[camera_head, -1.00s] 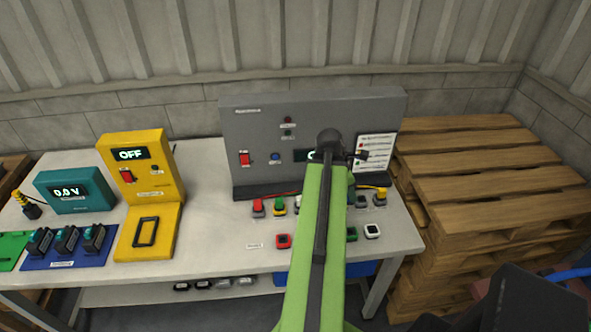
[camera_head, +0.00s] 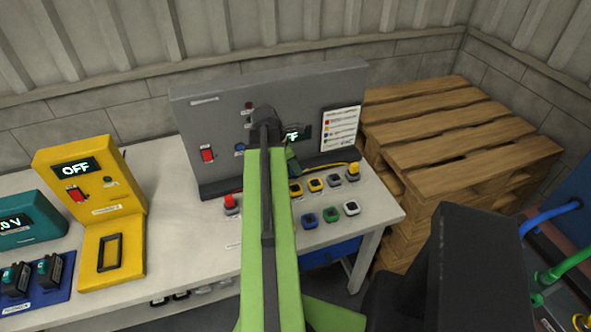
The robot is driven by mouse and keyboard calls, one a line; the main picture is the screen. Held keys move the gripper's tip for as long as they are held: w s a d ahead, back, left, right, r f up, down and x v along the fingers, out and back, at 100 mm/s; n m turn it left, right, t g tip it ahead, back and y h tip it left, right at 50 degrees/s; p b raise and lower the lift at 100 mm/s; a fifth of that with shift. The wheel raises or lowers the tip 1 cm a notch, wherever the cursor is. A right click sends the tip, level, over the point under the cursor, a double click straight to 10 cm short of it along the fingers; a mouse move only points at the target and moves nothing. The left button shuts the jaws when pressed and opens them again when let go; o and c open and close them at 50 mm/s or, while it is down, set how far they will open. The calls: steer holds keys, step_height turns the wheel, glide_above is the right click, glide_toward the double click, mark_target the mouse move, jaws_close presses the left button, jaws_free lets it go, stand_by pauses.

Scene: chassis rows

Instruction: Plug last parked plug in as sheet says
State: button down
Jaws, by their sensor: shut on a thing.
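The sheet (camera_head: 340,131) with coloured dots is on the right of the grey panel (camera_head: 210,115); its writing is too small to read. My gripper (camera_head: 287,147) is in front of the panel, mostly hidden behind my own arm. It is shut on what looks like a dark green plug (camera_head: 293,161), held above the table and apart from the sockets. A red plug (camera_head: 231,202) and a yellow plug (camera_head: 353,169) stand at the two ends of the back socket row. Between them show yellow sockets (camera_head: 316,184) and a grey socket (camera_head: 334,180). My arm hides part of the row.
A yellow unit reading OFF (camera_head: 115,150) and a teal meter (camera_head: 35,222) stand left. Wooden pallets (camera_head: 430,120) are stacked right of the table (camera_head: 190,235).

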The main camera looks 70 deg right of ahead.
mark_target(295, 175)
steer(key=shift+f+b, duration=2.25)
steer(key=shift+f+b, duration=1.4)
steer(key=c, duration=1.2)
jaws_free()
steer(key=shift+r, duration=0.1)
steer(key=shift+o, duration=0.2)
steer(key=p+v, duration=1.6)
steer(key=v, duration=0.1)
steer(key=shift+r, duration=0.15)
steer(key=shift+w, duration=0.1)
